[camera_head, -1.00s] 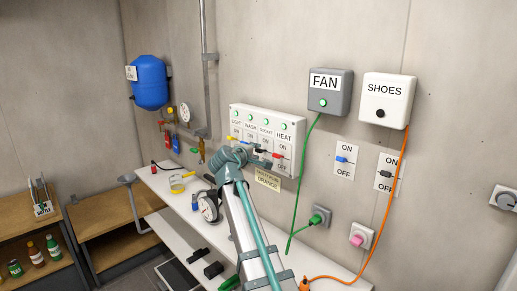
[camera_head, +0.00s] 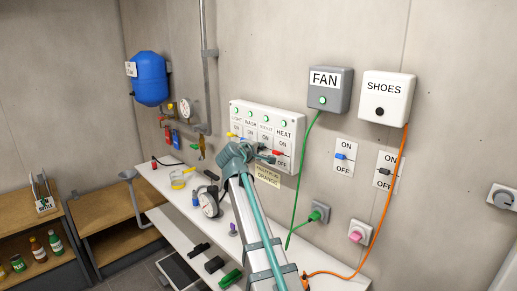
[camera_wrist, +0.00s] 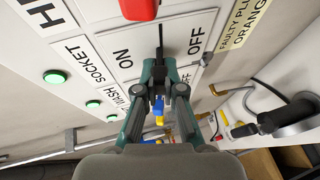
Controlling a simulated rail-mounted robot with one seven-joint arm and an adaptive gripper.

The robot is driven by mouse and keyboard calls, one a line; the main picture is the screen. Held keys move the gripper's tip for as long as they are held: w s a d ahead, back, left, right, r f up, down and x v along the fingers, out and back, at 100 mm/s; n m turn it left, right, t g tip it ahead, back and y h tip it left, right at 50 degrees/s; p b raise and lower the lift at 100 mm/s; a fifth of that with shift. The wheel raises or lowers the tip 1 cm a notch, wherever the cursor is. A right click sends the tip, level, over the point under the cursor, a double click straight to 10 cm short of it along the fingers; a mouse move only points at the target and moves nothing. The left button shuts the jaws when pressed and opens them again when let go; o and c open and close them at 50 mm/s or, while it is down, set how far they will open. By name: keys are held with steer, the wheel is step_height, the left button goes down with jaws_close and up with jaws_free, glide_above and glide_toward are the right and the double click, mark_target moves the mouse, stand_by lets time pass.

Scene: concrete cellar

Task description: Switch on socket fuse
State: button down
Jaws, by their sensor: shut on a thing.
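The white fuse panel (camera_head: 236,107) on the wall has columns labelled LIGHT, WASH, SOCKET and HEAT, each with a green lamp and a lever between ON and OFF. The SOCKET lamp (camera_wrist: 55,76) is green in the wrist view. My gripper (camera_wrist: 158,92) is at the SOCKET column, shut on the black socket lever (camera_wrist: 159,48). The fingers hide the lever's outer part, and I cannot tell its exact position. In the head view my gripper (camera_head: 262,153) covers much of the panel's lower part.
The red HEAT lever (camera_wrist: 138,8) is close beside my gripper, and the blue WASH lever (camera_wrist: 158,112) lies behind the fingers. A yellow faulty-plug note (camera_head: 267,176) hangs below the panel. The white bench (camera_head: 172,213) below holds a gauge and tools.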

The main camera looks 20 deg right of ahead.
steer(key=shift+d+r+y+p, duration=0.1)
steer(key=shift+r+y+p, duration=0.25)
steer(key=shift+p, duration=0.3)
steer(key=shift+g+y+p, duration=0.25)
steer(key=shift+g+p, duration=0.05)
steer(key=shift+g, duration=0.1)
steer(key=c, duration=1.3)
jaws_free()
